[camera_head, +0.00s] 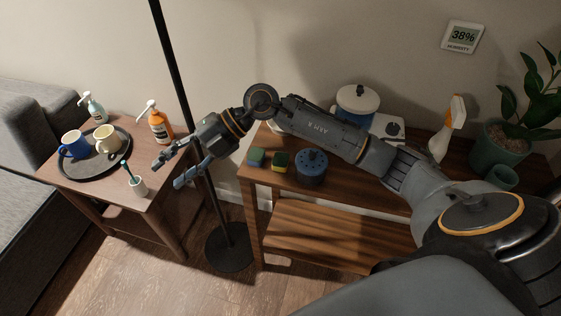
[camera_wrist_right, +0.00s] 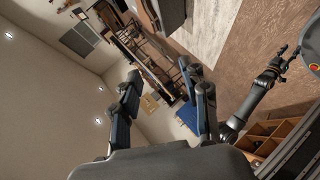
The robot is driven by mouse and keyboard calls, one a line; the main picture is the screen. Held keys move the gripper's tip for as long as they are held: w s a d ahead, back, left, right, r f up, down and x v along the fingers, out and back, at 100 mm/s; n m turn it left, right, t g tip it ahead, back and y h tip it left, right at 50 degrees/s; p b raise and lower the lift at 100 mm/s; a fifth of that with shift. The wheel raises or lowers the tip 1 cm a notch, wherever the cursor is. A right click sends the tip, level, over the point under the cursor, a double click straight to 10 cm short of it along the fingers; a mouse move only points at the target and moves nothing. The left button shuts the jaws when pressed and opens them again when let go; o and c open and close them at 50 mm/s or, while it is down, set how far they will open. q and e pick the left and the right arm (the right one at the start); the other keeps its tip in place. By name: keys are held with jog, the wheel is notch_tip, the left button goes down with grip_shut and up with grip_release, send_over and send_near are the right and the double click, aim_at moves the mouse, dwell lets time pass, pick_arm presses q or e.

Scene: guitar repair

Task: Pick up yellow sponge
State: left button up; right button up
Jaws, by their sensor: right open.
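The yellow sponge (camera_head: 281,161), with a dark green layer, sits on the wooden shelf table near its left end. Beside it to the left is a blue and green sponge (camera_head: 256,157). My right gripper (camera_head: 168,174) is open and empty, left of the lamp pole and well left of the sponges, near the side table. Its spread fingers also show in the right wrist view (camera_wrist_right: 163,76), with no sponge between them. An arm with a gripper, apparently my left (camera_wrist_right: 287,62), shows at the right of that view; its jaw state is unclear.
A blue round container (camera_head: 312,168) stands right of the yellow sponge. A black lamp pole (camera_head: 177,65) rises between the tables. The side table holds a tray (camera_head: 75,172) with mugs, an orange bottle (camera_head: 160,127) and a toothbrush cup (camera_head: 139,187). My right forearm passes over the shelf table.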

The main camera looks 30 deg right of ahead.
jog(key=w+d+f+m+h, duration=0.1)
jog(key=w+d+f+h, duration=0.15)
jog(key=d+h, duration=0.65)
jog(key=r+m+g+h, duration=0.1)
jog(key=m+g+h, duration=0.1)
jog(key=m+h, duration=0.1)
send_over(281, 158)
jog(key=shift+h, duration=0.3)
notch_tip(281, 158, down, 8)
jog(key=shift+d+r+p, duration=0.15)
jog(key=shift+p, duration=0.2)
jog(key=shift+a+f+p, duration=0.2)
jog(key=shift+f+p, duration=0.4)
jog(key=shift+f, duration=2.3)
jog(key=c, duration=0.3)
jog(key=shift+r, duration=0.2)
